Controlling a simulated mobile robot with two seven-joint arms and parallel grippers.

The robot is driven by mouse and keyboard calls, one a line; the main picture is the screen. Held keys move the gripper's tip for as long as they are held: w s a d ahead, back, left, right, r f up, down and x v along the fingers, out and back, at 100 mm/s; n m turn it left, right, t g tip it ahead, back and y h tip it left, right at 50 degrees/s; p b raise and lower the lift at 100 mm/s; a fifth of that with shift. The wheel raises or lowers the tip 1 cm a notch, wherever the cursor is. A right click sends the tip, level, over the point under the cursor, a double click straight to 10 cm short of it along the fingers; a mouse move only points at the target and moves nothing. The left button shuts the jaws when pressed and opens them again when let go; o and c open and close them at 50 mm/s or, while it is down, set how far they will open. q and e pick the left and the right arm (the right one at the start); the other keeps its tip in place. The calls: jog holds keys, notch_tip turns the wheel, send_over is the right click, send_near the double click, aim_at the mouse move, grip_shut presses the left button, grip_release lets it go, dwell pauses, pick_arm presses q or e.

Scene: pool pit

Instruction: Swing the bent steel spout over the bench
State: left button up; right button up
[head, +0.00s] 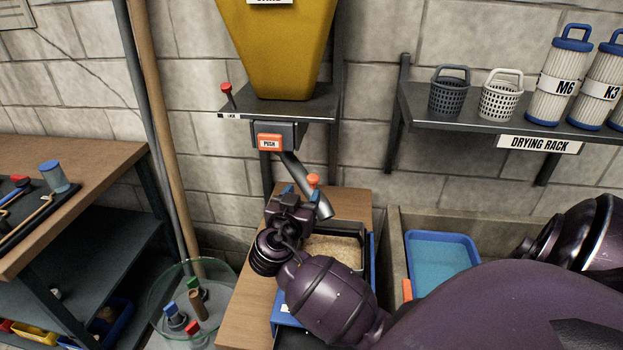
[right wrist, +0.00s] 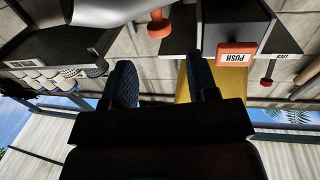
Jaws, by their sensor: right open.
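The bent steel spout (head: 306,184) slants down to the right from under the yellow hopper (head: 277,45). Its lower end hangs above the back of the wooden bench (head: 257,243). An orange knob (head: 313,181) stands on the spout; it also shows in the right wrist view (right wrist: 158,25), beside the grey spout (right wrist: 105,10). My right gripper (head: 298,192) is open and empty, close to the knob. In the right wrist view its fingertips (right wrist: 162,78) are apart, with the knob ahead of the gap, not between them. My left gripper is out of view.
An orange PUSH button (head: 269,142) and a red-topped LOCK pin (head: 227,93) are near the spout. A tray of grains (head: 363,238) sits on the bench, partly behind my arm. A blue tray (head: 442,252) and drying rack (head: 480,125) are right.

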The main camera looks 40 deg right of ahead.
aim_at(311, 180)
jog(key=x, duration=0.6)
jog(key=shift+w+d+p, duration=0.1)
jog(key=shift+d+p, duration=0.15)
jog(key=shift+p, duration=0.1)
jog(key=shift+c, duration=0.2)
grip_shut()
